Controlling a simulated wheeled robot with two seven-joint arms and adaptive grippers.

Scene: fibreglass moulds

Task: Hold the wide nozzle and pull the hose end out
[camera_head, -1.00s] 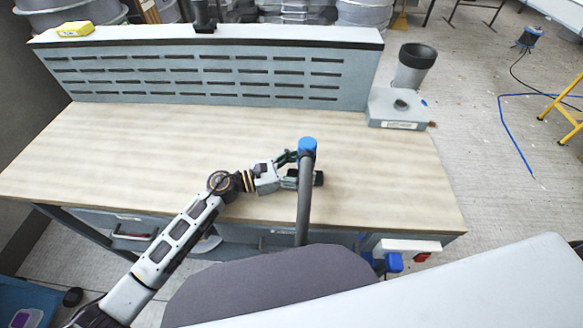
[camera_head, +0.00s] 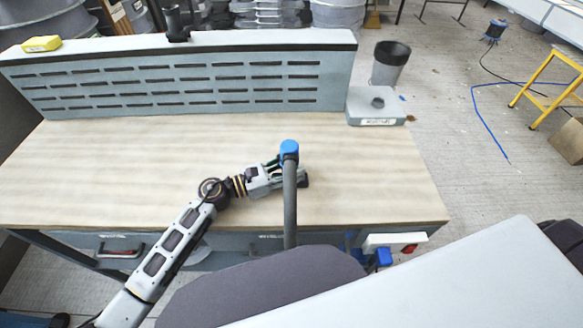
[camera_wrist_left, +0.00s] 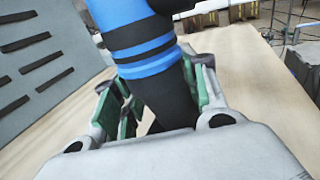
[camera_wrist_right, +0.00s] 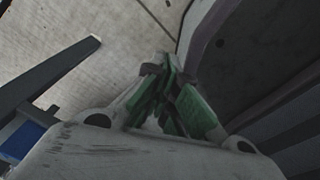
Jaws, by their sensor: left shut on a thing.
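A grey hose (camera_head: 290,212) rises in front of the bench to a blue cuff (camera_head: 289,149), the hose end. My left gripper (camera_head: 287,172) is just above the bench top beside the cuff. In the left wrist view its green-padded fingers (camera_wrist_left: 155,108) are shut on a black part below the blue-banded cuff (camera_wrist_left: 140,45), which looks like the wide nozzle (camera_wrist_left: 168,98). The cuff and the black part appear joined. My right gripper (camera_wrist_right: 165,75) shows only in its own wrist view; its fingertips are together with nothing visible between them, over the floor.
The wooden bench top (camera_head: 120,165) is mostly clear, with a slotted grey panel (camera_head: 180,85) along its back. A grey box (camera_head: 375,105) sits at the back right corner. A bin (camera_head: 390,65) and a yellow stand (camera_head: 545,85) are beyond, on the floor.

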